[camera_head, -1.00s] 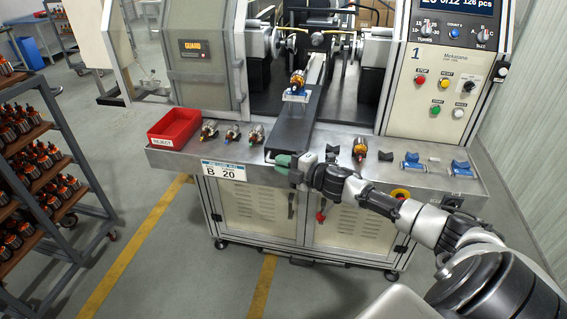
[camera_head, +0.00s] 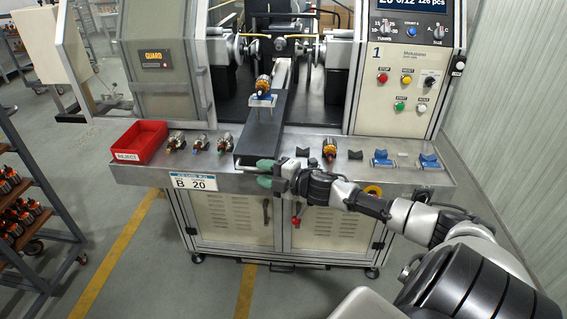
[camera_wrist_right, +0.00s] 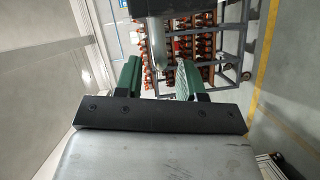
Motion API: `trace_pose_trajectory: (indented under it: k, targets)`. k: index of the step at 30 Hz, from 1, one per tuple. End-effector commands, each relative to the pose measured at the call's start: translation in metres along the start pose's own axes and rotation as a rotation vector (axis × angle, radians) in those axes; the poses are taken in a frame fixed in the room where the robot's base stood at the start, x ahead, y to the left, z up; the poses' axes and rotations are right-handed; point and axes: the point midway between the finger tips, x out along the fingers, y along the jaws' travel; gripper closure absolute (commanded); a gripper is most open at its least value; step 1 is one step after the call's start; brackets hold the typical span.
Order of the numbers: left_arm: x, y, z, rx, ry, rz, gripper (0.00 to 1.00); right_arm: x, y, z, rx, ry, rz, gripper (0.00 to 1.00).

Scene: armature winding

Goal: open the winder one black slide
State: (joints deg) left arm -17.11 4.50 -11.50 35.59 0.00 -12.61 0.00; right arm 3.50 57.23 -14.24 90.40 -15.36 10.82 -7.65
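The black slide (camera_head: 262,130) of winder one runs from the machine's dark bay out over the steel worktop, its front end at the worktop's front edge. An armature (camera_head: 263,84) with a copper-orange winding sits in a blue-and-white holder (camera_head: 263,99) on it. My right gripper (camera_head: 265,174) is at the slide's front end, its green fingers pointing left and apart. The right wrist view shows the two fingers with a gap between them (camera_wrist_right: 158,82). A grey rounded bar (camera_wrist_right: 157,45), perhaps the slide's handle, shows beyond the gap, apparently not gripped. My left gripper is not in view.
Another armature (camera_head: 329,149), black rests and blue holders (camera_head: 383,159) are to the right. A rack of armatures (camera_head: 20,200) stands at far left.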

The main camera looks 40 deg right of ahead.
Motion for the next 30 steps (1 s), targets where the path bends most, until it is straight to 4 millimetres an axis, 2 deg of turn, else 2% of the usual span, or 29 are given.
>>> trace_pose_trajectory:
  k: [6,15,30]
  targets:
    - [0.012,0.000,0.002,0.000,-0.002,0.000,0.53,-0.034,-0.004,0.000,0.001,0.000,-0.005,0.61]
    - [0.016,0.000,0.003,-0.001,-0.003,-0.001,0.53,-0.064,-0.002,0.000,0.002,0.002,-0.003,0.61]
    - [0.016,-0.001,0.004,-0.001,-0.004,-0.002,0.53,-0.071,0.000,0.000,0.000,0.002,-0.001,0.61]
